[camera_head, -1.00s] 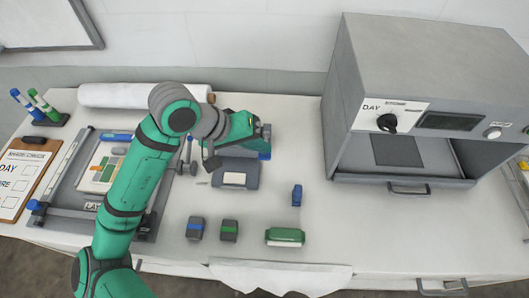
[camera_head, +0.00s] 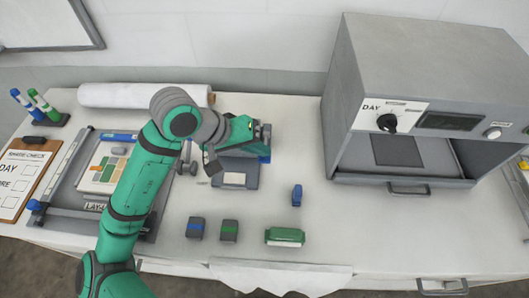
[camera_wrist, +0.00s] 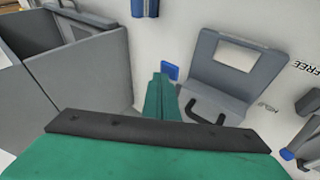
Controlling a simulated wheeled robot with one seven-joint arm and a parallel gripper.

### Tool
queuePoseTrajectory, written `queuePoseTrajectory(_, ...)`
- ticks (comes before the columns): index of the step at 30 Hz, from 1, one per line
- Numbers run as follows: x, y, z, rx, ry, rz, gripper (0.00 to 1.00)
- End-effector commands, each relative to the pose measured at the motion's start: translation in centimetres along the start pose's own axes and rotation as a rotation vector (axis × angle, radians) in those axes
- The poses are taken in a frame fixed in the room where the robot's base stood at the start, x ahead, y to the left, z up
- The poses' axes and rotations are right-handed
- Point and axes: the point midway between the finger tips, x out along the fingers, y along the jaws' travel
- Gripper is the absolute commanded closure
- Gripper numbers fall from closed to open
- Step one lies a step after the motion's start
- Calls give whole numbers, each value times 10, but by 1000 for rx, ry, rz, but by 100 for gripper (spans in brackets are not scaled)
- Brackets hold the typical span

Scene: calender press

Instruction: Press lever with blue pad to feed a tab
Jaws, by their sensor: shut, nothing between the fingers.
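A small grey dispenser with a pale label (camera_head: 235,179) stands mid-table in the head view. It also shows in the wrist view (camera_wrist: 236,55), with a black loop handle. The blue pad (camera_wrist: 170,71) is at the dispenser's side in the wrist view, right by my fingertips. In the head view, blue (camera_head: 265,158) shows below my gripper (camera_head: 262,139). My gripper (camera_wrist: 161,80) is shut and empty, over the pad's side of the dispenser. I cannot tell whether the fingertips touch the pad. My arm hides part of the dispenser's back, and no fed tab is discernible.
The big grey press (camera_head: 430,90) with a dial stands at the right. A blue-topped piece (camera_head: 297,195), two dark blocks (camera_head: 196,228) and a green block (camera_head: 285,236) lie in front. A layup frame (camera_head: 85,215) and clipboard (camera_head: 25,180) are left. The table between dispenser and press is clear.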

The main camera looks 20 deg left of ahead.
Motion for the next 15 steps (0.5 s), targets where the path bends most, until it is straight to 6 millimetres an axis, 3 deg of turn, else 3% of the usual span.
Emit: queuePoseTrajectory(15, 4, -2, 3, 1, -1, 0, 100)
